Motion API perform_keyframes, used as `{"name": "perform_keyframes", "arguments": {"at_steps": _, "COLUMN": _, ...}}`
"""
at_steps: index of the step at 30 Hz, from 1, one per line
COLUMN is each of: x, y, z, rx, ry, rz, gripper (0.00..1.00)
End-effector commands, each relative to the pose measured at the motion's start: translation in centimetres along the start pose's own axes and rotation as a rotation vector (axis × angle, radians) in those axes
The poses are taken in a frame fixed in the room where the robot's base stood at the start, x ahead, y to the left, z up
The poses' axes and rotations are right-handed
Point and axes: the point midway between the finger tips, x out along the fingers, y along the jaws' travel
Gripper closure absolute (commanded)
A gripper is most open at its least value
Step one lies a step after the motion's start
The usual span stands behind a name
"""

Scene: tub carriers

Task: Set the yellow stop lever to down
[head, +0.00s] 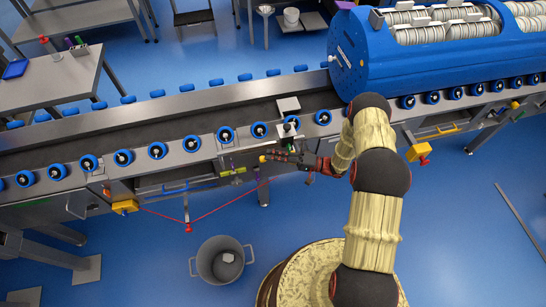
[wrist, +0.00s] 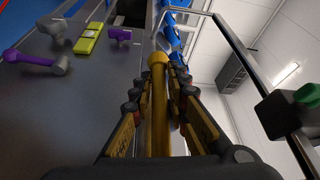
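The yellow stop lever (wrist: 158,95) is a rod with a rounded end in the middle of the wrist view. It runs between the two fingers of my gripper (wrist: 160,85). The fingers stand apart on either side of the rod, and I see narrow gaps, so they do not look closed on it. In the head view my gripper (head: 280,158) reaches left along the conveyor's front side. A small yellow end (head: 263,158), seemingly the lever's, shows at its fingertips. Most of the lever is hidden there, and I cannot tell its setting.
Purple handles (wrist: 40,62) and a yellow-green block (wrist: 89,38) sit on the panel beside the lever. A green-button post (head: 287,127) stands above my gripper. A red cord (head: 187,227) hangs below the conveyor (head: 190,105). A grey bin (head: 222,262) stands on the floor.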

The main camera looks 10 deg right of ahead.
Motion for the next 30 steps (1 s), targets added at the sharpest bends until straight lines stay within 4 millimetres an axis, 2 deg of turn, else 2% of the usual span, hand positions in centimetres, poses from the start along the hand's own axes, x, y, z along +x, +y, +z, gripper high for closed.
{"name": "perform_keyframes", "arguments": {"at_steps": 7, "x": 0.1, "y": 0.0, "z": 0.2, "rx": 0.002, "ry": -0.004, "rz": -0.002, "gripper": 0.69}}
{"name": "perform_keyframes", "arguments": {"at_steps": 18, "x": -0.4, "y": 0.0, "z": 0.0, "rx": 0.0, "ry": 0.001, "rz": 0.0, "gripper": 0.68}}
{"name": "perform_keyframes", "arguments": {"at_steps": 23, "x": -2.6, "y": 0.0, "z": -0.1, "rx": 0.001, "ry": 0.004, "rz": 0.0, "gripper": 0.68}}
{"name": "perform_keyframes", "arguments": {"at_steps": 30, "x": -7.6, "y": 0.1, "z": -0.1, "rx": 0.0, "ry": 0.003, "rz": 0.0, "gripper": 0.68}}
